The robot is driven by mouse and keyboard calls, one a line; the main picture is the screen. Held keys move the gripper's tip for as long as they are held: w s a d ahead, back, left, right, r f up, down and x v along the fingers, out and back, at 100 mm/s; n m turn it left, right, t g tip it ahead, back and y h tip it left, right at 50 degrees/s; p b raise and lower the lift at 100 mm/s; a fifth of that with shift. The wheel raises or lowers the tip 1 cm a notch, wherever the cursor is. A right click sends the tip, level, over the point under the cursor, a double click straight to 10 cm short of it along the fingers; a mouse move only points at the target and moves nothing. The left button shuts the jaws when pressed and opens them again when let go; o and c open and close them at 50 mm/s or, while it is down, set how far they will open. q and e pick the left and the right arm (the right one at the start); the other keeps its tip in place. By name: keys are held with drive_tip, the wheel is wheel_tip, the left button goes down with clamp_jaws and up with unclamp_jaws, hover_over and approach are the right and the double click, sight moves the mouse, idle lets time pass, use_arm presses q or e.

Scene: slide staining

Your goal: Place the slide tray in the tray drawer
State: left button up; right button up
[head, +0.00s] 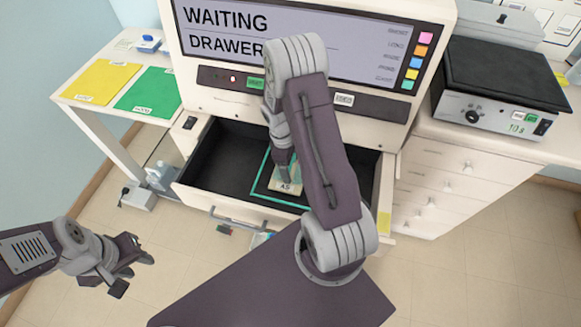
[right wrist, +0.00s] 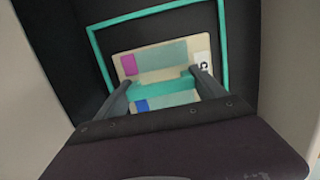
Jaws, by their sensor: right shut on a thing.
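The tray drawer (head: 222,165) is pulled open, with a black inside and a teal outline (head: 257,172). The tray is within the outline in view; I cannot tell whether it touches the floor. My left gripper (head: 128,264) is away at the lower left, apparently empty, its fingers apart.
The machine's screen (head: 210,35) reads WAITING and DRAWER, partly hidden by my right arm. A yellow mat (head: 100,82) and a green mat (head: 148,92) lie on the left table. A black-topped device (head: 500,75) stands on the right cabinet (head: 435,175).

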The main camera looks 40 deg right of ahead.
drive_tip(key=shift+f, duration=0.6)
drive_tip(key=shift+w, duration=0.15)
